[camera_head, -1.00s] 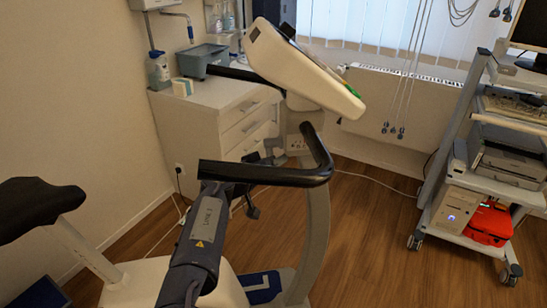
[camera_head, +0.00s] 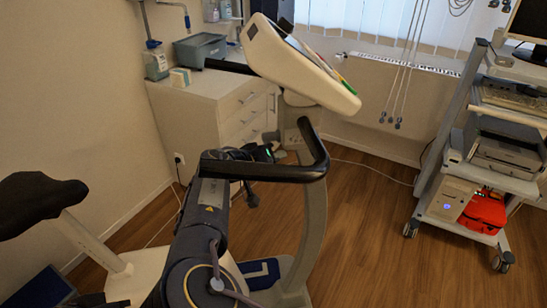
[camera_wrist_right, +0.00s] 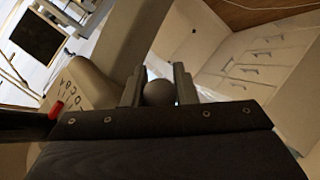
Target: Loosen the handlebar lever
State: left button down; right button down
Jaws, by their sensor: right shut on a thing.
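The exercise bike's black handlebar (camera_head: 290,172) curves across the middle of the head view. My right arm comes up from the bottom and passes the handlebar's left end. My right gripper (camera_head: 264,152) is just beyond the bar, partly hidden by it. In the right wrist view, the two fingers of my right gripper (camera_wrist_right: 159,88) are on either side of a round dark grey knob (camera_wrist_right: 160,93), apparently the lever's end, and shut on it. The rest of the lever is hidden. My left gripper is not in view.
The bike's white console (camera_head: 300,68) rises behind the handlebar, on a pale column (camera_head: 314,215). The black saddle (camera_head: 35,203) is at left. A white cabinet (camera_head: 205,120) stands behind. An equipment cart (camera_head: 455,170) stands at right, with free wooden floor before it.

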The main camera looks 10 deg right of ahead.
jog(key=c, duration=1.2)
grip_release()
jog(key=shift+o, duration=0.2)
